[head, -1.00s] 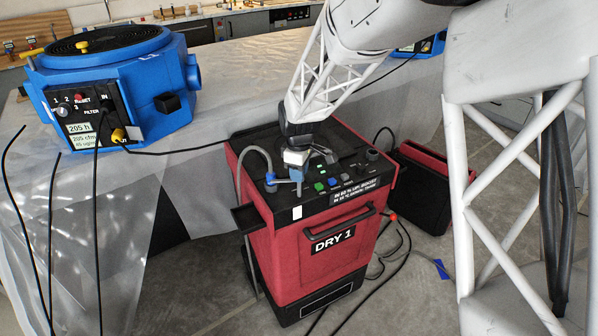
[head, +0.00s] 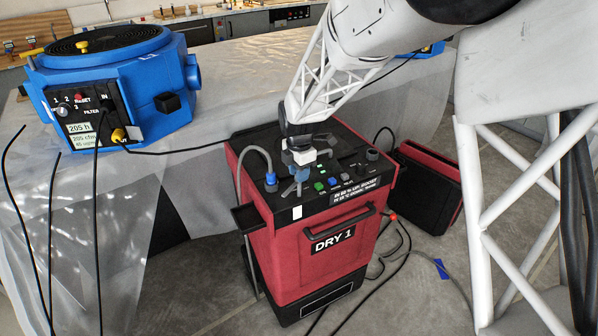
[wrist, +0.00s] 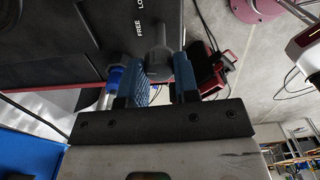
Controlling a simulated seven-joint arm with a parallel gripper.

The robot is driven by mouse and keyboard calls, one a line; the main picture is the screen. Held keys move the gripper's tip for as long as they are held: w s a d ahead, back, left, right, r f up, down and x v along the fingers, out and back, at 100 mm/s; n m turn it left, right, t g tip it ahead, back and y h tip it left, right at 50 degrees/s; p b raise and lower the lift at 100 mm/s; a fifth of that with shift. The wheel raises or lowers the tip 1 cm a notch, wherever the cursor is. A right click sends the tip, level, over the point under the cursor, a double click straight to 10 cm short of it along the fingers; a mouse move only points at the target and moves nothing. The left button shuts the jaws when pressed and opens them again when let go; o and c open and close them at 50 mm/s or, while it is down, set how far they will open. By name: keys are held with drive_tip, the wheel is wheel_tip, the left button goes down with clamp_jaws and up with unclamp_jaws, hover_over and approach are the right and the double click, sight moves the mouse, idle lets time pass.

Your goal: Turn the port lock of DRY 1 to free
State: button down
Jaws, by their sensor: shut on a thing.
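DRY 1 (head: 280,255) is a red dryer with a black top panel, standing on the floor. Its port lock (wrist: 157,48) shows in the wrist view as a dark grey knob on the panel. The word FREE is printed beside it, with a partly cut-off "LO" label further along. My gripper (head: 299,182) is over the front left of the panel. In the wrist view, the blue fingers of my gripper (wrist: 163,75) are shut on the grey lock. The knob's exact pointing direction is partly hidden by the fingers.
A grey hose with a blue coupling (head: 271,182) stands just left of my gripper and also shows beside the fingers (wrist: 115,75). Coloured buttons (head: 333,182) lie to the right. A blue machine (head: 150,105) sits on the covered table at left.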

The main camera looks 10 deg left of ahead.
drive_tip(key=shift+n, duration=1)
drive_tip(key=c, duration=0.9)
unclamp_jaws()
drive_tip(key=shift+o, duration=0.2)
drive_tip(key=shift+r, duration=0.15)
drive_tip(key=shift+r, duration=3.75)
